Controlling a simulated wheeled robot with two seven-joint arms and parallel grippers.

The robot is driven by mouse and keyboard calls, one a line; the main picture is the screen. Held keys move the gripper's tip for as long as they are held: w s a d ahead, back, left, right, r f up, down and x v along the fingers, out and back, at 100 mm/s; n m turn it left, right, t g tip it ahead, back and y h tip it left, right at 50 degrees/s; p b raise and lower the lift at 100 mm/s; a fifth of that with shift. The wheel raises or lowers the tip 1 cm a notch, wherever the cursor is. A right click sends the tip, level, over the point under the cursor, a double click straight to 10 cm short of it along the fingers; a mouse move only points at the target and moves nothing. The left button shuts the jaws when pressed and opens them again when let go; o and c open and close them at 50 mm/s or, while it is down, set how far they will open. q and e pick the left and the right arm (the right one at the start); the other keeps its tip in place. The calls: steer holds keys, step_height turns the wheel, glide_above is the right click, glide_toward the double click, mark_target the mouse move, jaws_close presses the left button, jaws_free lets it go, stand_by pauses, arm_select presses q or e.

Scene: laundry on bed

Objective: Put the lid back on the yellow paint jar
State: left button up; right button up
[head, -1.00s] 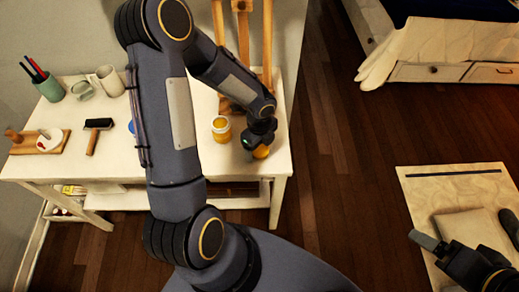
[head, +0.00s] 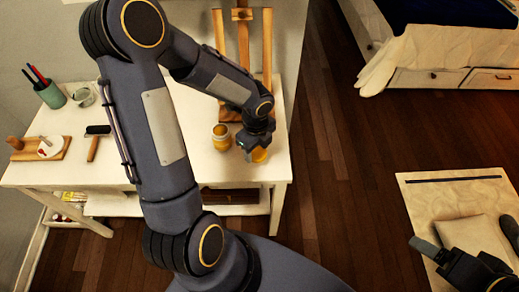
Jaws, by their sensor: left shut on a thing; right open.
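The yellow paint jar (head: 221,139) stands upright on the white table, left of my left gripper. Yellow paint shows at its top and no lid is on it. My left gripper (head: 256,150) is shut on the yellow lid (head: 260,155), near the table's right front corner. The lid is to the right of the jar and apart from it; its height above the table is unclear. My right gripper (head: 424,246) is open and empty at the lower right, away from the table. Only part of its fingers shows.
A wooden easel (head: 242,60) stands behind the jar. My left arm crosses the middle of the table (head: 110,170). At left are a green pen cup (head: 52,96), a mug (head: 83,97), a black roller (head: 95,142) and a wooden board (head: 52,152).

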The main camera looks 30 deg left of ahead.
arm_select(q)
steer(key=s+r, duration=0.7)
steer(key=s, duration=0.5)
steer(key=shift+r+p, duration=0.4)
steer(key=shift+p, duration=0.05)
arm_select(e)
steer(key=shift+r, duration=0.5)
arm_select(q)
steer(key=shift+s, duration=0.1)
arm_select(e)
steer(key=shift+o, duration=0.2)
